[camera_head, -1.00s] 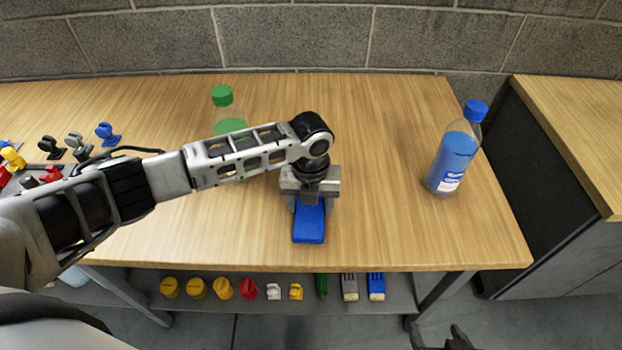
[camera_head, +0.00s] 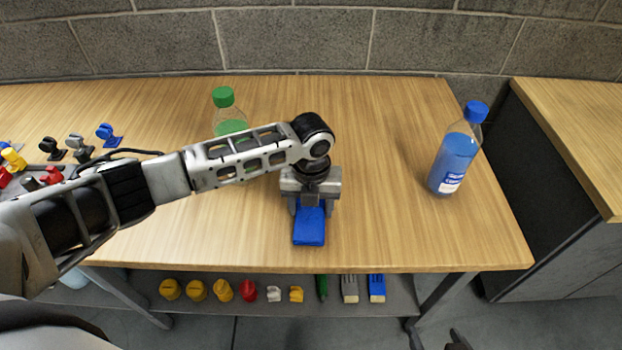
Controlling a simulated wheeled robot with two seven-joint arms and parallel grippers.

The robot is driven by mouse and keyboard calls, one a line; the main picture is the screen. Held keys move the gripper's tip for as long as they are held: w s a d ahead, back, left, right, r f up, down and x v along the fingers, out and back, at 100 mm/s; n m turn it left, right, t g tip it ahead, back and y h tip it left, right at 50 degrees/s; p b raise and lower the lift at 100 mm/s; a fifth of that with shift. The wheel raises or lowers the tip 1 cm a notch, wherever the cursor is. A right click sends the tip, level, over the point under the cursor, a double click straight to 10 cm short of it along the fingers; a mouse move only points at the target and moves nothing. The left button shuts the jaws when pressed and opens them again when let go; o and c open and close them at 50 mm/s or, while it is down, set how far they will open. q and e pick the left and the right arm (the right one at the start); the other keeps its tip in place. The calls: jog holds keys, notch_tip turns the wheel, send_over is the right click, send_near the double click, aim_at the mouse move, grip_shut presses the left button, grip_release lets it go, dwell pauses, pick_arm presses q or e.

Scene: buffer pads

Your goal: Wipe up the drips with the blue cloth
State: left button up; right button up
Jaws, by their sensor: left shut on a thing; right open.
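I see no drips on the visible wood. My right gripper (camera_head: 458,340) shows only as a dark tip at the bottom edge, off the table and empty.
A blue-capped bottle of blue liquid (camera_head: 455,155) stands at the right. A green-capped bottle (camera_head: 229,115) stands behind my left arm. A lower shelf (camera_head: 200,310) holds several small items. The table's middle right is clear.

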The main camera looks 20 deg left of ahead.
pick_arm(q)
notch_tip(320, 180, up, 2)
jog(key=shift+w+r, duration=0.1)
jog(key=shift+r, duration=0.1)
jog(key=shift+w+r+p, duration=0.2)
jog(key=shift+r+p, duration=0.2)
jog(key=shift+r, duration=0.1)
jog(key=shift+s+a+r, duration=0.1)
jog(key=shift+r, duration=2.1)
